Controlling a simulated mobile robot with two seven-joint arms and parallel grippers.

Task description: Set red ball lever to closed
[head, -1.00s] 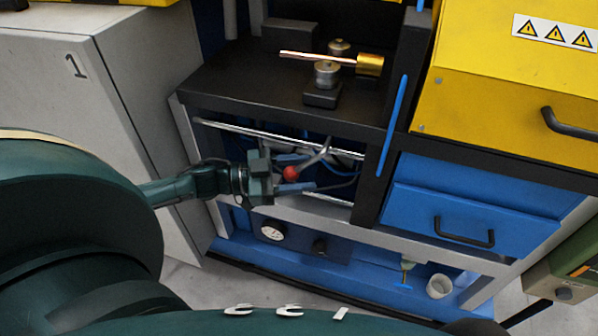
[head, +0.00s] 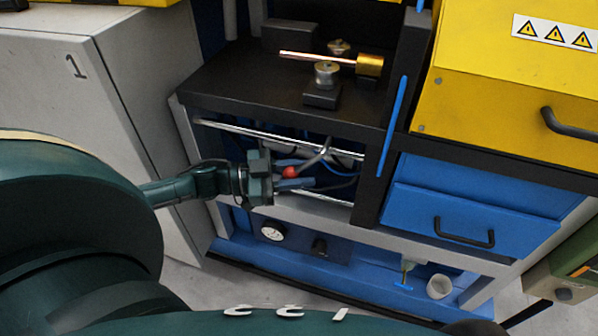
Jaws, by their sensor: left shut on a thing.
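The red ball (head: 290,172) of the lever sits at the front of the open bay under the black worktop. A grey lever rod (head: 318,158) runs from the ball up and to the right. My left gripper (head: 291,174) reaches in from the left, with its two blue-grey fingers closed on the ball, one above and one below it. The fingers partly cover the ball. My right gripper is out of view.
Chrome rails (head: 240,131) cross the bay close to the gripper. A copper tube (head: 312,57) lies in a fixture on the black worktop (head: 235,85). A blue drawer (head: 470,207) is on the right, and a grey cabinet (head: 130,95) is on the left.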

